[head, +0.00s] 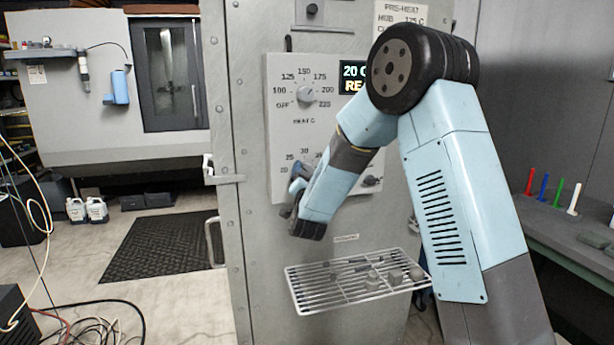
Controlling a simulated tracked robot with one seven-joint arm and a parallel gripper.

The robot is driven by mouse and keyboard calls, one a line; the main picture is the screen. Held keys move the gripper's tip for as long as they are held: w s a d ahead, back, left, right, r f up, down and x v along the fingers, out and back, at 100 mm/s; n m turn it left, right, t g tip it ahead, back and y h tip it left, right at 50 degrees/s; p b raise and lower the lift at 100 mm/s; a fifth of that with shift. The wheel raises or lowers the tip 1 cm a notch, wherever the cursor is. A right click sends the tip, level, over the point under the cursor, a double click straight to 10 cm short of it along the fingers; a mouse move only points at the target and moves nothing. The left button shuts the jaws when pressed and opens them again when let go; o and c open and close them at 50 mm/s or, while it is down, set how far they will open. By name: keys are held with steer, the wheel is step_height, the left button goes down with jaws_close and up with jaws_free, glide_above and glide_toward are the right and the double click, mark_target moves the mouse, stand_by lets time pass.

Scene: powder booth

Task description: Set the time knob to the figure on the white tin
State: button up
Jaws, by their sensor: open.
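The control panel (283,150) on the grey oven front carries two dials. My gripper (296,181) is at the left side of this lower dial, close to the panel. Its jaws are open, though the fingertips are small and partly hidden. I cannot tell whether they touch the knob. I cannot make out a white tin or a figure on one.
A display (353,78) is partly covered by my arm. A wire rack (340,293) with small grey parts juts out below the panel. A dark mat (163,247) and loose cables (95,325) lie at left.

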steer(key=v, duration=1.4)
steer(key=shift+w, duration=0.1)
steer(key=s+d+r+n+g+y, duration=0.3)
steer(key=s+d+r+n+g, duration=0.2)
steer(key=d+r+g, duration=0.25)
steer(key=s+d+n+g+h, duration=0.1)
steer(key=s+d, duration=0.3)
steer(key=s, duration=0.5)
steer(key=s+d+g+h, duration=0.1)
steer(key=s+d+g, duration=0.3)
steer(key=s, duration=0.5)
steer(key=s+d+r+n+g+h, duration=0.1)
steer(key=s+d+g, duration=0.2)
steer(key=s+d, duration=0.3)
steer(key=s, duration=0.3)
steer(key=shift+s+d+n, duration=0.25)
steer(key=shift+n, duration=0.05)
